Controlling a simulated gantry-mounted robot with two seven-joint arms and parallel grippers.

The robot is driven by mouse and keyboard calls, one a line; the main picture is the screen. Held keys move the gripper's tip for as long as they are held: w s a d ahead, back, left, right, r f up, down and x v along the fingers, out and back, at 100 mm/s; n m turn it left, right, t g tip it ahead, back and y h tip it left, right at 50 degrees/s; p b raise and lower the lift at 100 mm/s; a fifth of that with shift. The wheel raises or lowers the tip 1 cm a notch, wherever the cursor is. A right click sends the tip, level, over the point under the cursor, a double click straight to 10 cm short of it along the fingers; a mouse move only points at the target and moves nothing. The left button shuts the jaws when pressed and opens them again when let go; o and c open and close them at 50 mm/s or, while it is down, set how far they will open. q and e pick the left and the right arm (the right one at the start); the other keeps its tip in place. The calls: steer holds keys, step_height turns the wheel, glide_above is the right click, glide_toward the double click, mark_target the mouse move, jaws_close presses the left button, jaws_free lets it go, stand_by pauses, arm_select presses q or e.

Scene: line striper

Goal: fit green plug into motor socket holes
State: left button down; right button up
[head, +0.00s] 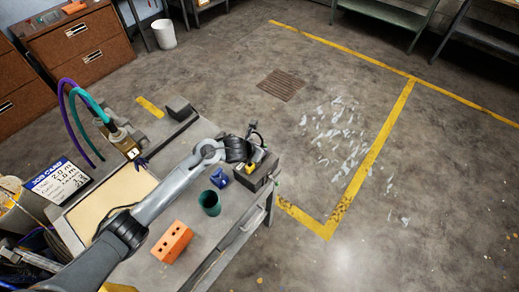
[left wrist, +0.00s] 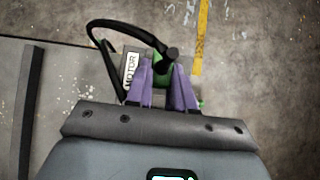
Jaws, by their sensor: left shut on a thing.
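My left gripper (head: 249,153) is over the far right end of the bench in the head view. In the left wrist view its purple fingers (left wrist: 164,80) are closed around the green plug (left wrist: 162,66), which has a black cable looping off to the left. The dark motor box (head: 262,177), with a white MOTOR label, also shows in the left wrist view (left wrist: 130,71), directly below the fingers and plug. The socket holes are hidden by the plug and fingers, and I cannot tell whether the plug touches them. My right gripper is not in view.
On the bench stand a dark green cup (head: 209,203), a blue object (head: 219,178) and an orange block with holes (head: 172,242). A job card (head: 60,181) and a fitting with purple and teal hoses (head: 125,141) are at the left. The floor to the right is clear.

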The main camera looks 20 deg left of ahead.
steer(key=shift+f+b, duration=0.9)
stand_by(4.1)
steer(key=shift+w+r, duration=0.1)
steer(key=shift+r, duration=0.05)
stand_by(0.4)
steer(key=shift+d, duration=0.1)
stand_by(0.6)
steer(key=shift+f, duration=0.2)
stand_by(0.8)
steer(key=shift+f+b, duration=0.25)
steer(key=shift+b, duration=0.05)
stand_by(0.5)
